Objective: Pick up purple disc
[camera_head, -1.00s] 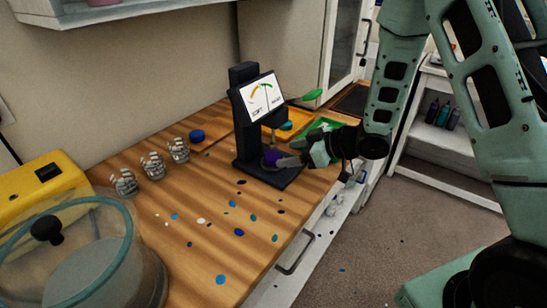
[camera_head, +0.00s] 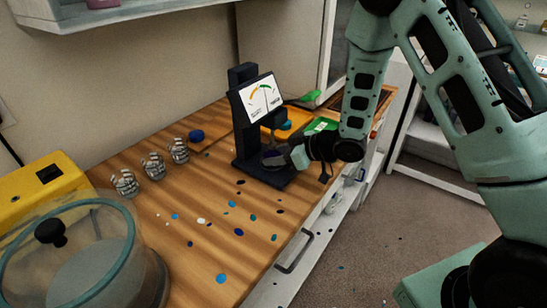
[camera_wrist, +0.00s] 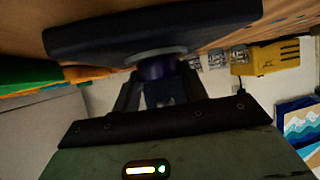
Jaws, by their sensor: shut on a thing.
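The purple disc (camera_wrist: 157,68) shows in the wrist view between my fingertips, close to a pale round plate under the dark slab of the gauge stand. My gripper (camera_wrist: 158,78) is shut on the disc. In the head view my gripper (camera_head: 286,159) is at the dark stand (camera_head: 247,145) with the dial screen, low in front of its post. There the disc is mostly hidden by the fingers. I cannot tell whether the disc still touches the stand.
Several striped cups (camera_head: 152,165) and a blue round object (camera_head: 196,136) stand on the wooden counter. Small coloured spots dot its front. A glass-lidded pot (camera_head: 75,250) and a yellow machine (camera_head: 40,180) are at left. Orange (camera_head: 298,117) and green trays (camera_head: 320,125) lie behind my gripper.

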